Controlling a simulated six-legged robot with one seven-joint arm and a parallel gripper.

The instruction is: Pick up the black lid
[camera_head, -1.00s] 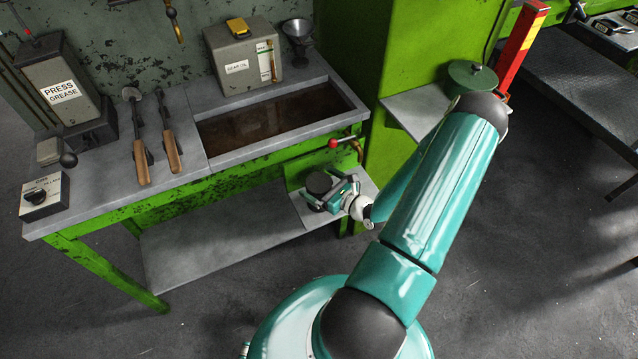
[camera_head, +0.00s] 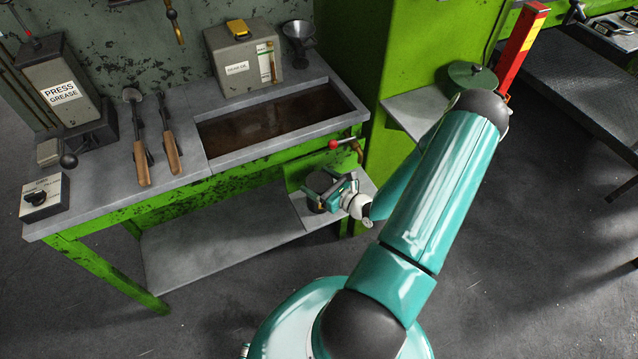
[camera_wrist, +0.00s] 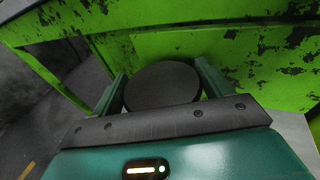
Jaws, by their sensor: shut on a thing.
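The black lid (camera_wrist: 162,86) is a dark round disc between the two fingers of my gripper (camera_wrist: 163,92) in the wrist view. The fingers sit against its left and right sides, so my gripper is shut on it. In the head view my gripper (camera_head: 330,190) is at the small grey shelf under the right end of the bench, and the lid (camera_head: 319,181) shows small between its fingers. My gripper partly hides what is directly under the lid, and I cannot tell how high the lid is above the shelf.
The green bench frame (camera_head: 215,188) and a red-knobbed tap (camera_head: 333,144) are close above and behind my gripper. The lower shelf (camera_head: 205,245) is bare to the left. A green cabinet (camera_head: 430,45) stands right, with a green round lid (camera_head: 472,77) on its side shelf.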

